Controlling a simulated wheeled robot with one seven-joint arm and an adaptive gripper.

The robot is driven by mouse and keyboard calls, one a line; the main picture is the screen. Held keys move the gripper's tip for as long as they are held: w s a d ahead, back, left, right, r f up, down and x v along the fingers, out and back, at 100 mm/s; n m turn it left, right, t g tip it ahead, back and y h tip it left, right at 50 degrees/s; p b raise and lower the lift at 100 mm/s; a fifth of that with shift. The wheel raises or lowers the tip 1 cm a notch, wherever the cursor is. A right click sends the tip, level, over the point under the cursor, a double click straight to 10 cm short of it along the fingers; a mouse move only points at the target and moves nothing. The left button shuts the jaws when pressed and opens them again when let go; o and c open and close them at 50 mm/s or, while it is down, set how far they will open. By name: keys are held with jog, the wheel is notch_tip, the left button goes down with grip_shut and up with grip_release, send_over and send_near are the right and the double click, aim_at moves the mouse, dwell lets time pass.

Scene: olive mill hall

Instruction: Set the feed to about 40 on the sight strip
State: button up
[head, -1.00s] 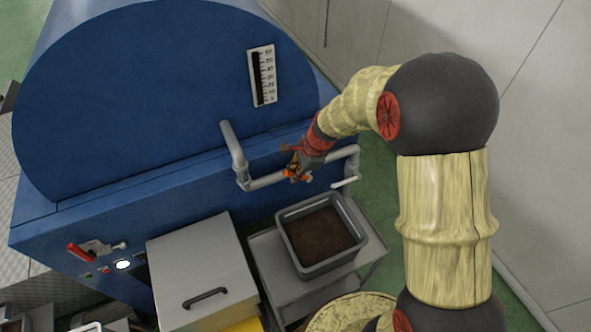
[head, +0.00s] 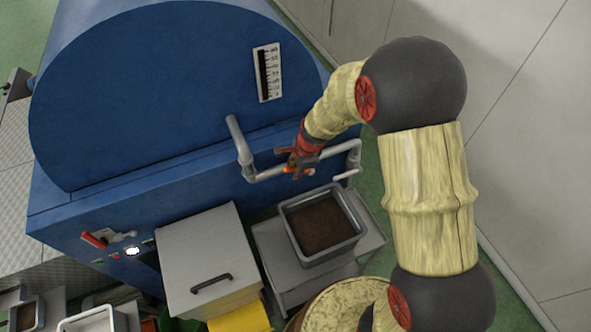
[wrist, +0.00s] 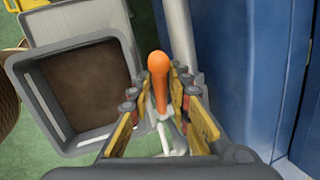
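The sight strip (head: 268,73) is a white scale with a dark column on the blue drum's face. The column runs most of the scale's height; the numbers are too small to read surely. An orange handle (wrist: 159,80) on a pale stem stands by the grey pipe, below and right of the strip in the head view. My gripper (wrist: 163,78) is around the handle, one yellow-padded finger on each side. The fingers look apart, with a gap visible on the right side. In the head view my gripper (head: 298,163) partly hides the handle.
A grey tub of brown matter (head: 322,224) stands on a metal stand under the pipe (head: 240,148). A grey lidded box (head: 205,262) is left of it. A red lever (head: 94,240) and buttons are on the blue machine's (head: 130,110) front. Green floor shows at right.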

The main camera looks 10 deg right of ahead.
jog(key=shift+o, duration=0.9)
jog(key=shift+r, duration=0.1)
jog(key=shift+r, duration=0.2)
jog(key=v, duration=1.1)
jog(key=shift+s+r, duration=0.15)
jog(key=shift+r, duration=0.05)
